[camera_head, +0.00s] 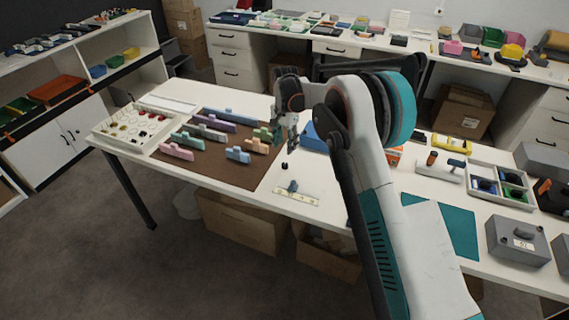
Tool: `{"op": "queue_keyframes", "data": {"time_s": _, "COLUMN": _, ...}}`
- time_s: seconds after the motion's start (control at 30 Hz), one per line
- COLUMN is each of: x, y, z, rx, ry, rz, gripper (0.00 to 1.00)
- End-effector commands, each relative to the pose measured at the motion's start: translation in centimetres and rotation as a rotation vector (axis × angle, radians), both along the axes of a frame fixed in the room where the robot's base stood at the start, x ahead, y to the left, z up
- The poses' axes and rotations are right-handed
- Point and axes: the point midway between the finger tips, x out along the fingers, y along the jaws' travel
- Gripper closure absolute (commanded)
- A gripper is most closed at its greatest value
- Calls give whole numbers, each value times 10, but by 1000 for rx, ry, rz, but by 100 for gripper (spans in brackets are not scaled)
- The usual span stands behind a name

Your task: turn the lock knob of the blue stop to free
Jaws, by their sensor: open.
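A small blue-grey stop (292,186) sits on a pale ruler-like strip (306,197) near the table's front edge. Its lock knob is too small to make out, and so is the way it is turned. My gripper (287,149) is open and points down over the table, behind the strip and apart from the stop. No thing shows between its fingers. A small black piece (284,166) lies on the table between my gripper and the strip.
A brown mat (228,174) with several pastel blocks lies to the left. A blue object (314,138) is partly hidden behind my gripper and arm. A teal mat (447,228) lies to the right.

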Motion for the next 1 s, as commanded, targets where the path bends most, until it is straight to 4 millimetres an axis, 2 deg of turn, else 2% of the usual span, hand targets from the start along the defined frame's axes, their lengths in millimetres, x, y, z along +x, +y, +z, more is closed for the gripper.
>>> {"op": "queue_keyframes", "data": {"time_s": 0.03, "x": 0, "y": 0, "z": -14, "rx": 0, "ry": 0, "rz": 0, "gripper": 57}}
{"op": "queue_keyframes", "data": {"time_s": 0.2, "x": 0, "y": 0, "z": -47, "rx": 0, "ry": 0, "rz": 0, "gripper": 57}}
{"op": "queue_keyframes", "data": {"time_s": 0.43, "x": 0, "y": 0, "z": -82, "rx": 0, "ry": 0, "rz": 0, "gripper": 57}}
{"op": "queue_keyframes", "data": {"time_s": 0.63, "x": 0, "y": 0, "z": -95, "rx": 0, "ry": 0, "rz": 0, "gripper": 57}}
{"op": "queue_keyframes", "data": {"time_s": 0.93, "x": 0, "y": 0, "z": -96, "rx": 0, "ry": 0, "rz": 0, "gripper": 57}}
{"op": "queue_keyframes", "data": {"time_s": 0.97, "x": 0, "y": 0, "z": -96, "rx": 0, "ry": 0, "rz": 0, "gripper": 62}}
{"op": "queue_keyframes", "data": {"time_s": 1.0, "x": 0, "y": 0, "z": -96, "rx": 0, "ry": 0, "rz": 0, "gripper": 71}}
